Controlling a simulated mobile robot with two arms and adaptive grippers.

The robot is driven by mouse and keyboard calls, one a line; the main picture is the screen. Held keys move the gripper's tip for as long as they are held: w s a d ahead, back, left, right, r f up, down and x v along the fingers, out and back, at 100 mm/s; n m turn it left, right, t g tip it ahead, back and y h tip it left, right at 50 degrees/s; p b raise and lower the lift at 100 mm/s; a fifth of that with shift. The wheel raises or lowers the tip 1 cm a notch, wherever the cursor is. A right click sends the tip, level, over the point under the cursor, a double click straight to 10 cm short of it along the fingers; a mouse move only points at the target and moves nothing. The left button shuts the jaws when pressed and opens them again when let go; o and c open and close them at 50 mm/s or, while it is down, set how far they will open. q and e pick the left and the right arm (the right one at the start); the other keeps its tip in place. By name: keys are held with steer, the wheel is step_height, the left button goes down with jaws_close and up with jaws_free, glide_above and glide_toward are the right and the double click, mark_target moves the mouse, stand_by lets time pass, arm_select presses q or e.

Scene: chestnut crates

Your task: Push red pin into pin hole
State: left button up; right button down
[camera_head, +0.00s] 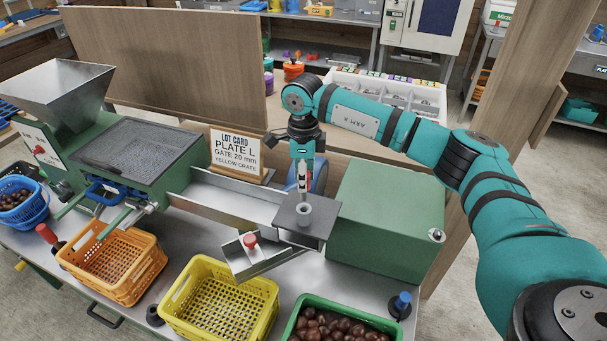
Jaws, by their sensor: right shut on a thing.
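My right gripper (303,188) points straight down over a dark square plate (325,222) at the end of the metal chute. It is shut on a slim piece that shows a little red between the fingers, seemingly the red pin; the fingers hide most of it. Just below the fingertips, a grey round collar (304,211) stands on the plate, seemingly the pin hole. Whether the pin's tip is inside it, I cannot tell. A separate red knob (250,240) sits on the tilted metal spout to the lower left. My left gripper is not in view.
A green box (388,225) stands right of the plate. A lot card (237,153) reading PLATE L, GATE 20 mm, YELLOW CRATE stands behind the chute. Orange (147,271), yellow (268,288) and green (398,331) crates line the front; the green one holds chestnuts.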

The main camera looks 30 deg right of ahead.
mark_target(304, 200)
steer(key=shift+f+b, duration=0.45)
steer(key=shift+f, duration=0.5)
stand_by(1.1)
steer(key=shift+f+b, duration=2.2)
steer(key=shift+f, duration=0.55)
steer(key=c, duration=0.9)
jaws_free()
steer(key=shift+r, duration=0.1)
step_height(304, 200, up, 12)
steer(key=shift+f, duration=0.1)
steer(key=shift+f, duration=0.1)
